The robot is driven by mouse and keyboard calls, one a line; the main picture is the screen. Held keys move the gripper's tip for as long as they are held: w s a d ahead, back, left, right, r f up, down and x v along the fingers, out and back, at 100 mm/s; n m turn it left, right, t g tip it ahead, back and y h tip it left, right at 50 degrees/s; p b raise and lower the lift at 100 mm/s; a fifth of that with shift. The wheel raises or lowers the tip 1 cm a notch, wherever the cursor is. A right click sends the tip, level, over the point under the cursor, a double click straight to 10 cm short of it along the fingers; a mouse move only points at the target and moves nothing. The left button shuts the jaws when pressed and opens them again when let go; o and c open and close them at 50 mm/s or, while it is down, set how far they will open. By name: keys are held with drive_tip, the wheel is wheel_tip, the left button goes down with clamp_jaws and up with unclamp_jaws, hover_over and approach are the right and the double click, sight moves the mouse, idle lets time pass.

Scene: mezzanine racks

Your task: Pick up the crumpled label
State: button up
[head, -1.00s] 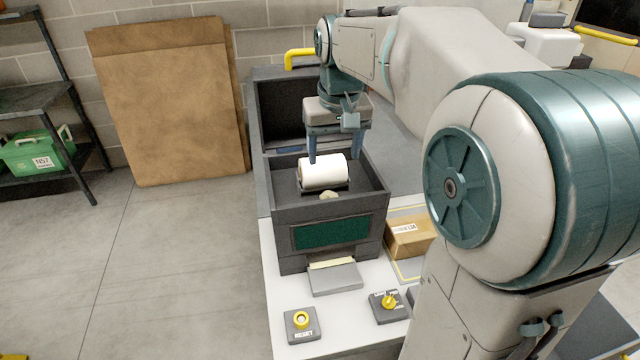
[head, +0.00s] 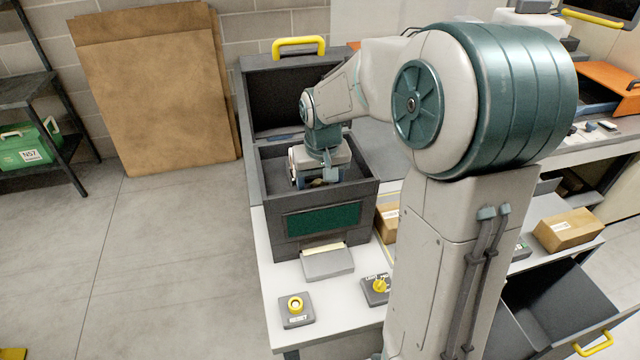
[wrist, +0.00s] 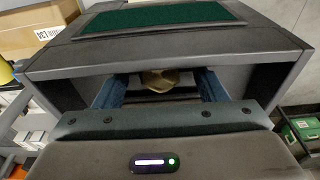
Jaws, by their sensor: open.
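The crumpled label (wrist: 160,80) is a small beige, wadded piece inside the dark printer. In the wrist view it shows between my two fingers, near the printer's front wall. In the head view a small beige bit of the label (head: 318,183) shows just below my gripper. My gripper (head: 318,182) is open and reaches down into the printer's open top. In the wrist view its blue fingers (wrist: 160,90) stand on either side of the label. I cannot tell whether they touch it. The printer (head: 325,248) has its lid (head: 250,105) raised. The white roll is mostly hidden by my gripper.
The printer's side walls and front wall close in around my gripper. A cardboard box (head: 387,222) stands to the right. Cardboard sheets (head: 160,95) lean on the wall.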

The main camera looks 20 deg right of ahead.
drive_tip(key=shift+f, duration=0.15)
drive_tip(key=shift+c, duration=0.4)
drive_tip(key=c, duration=1)
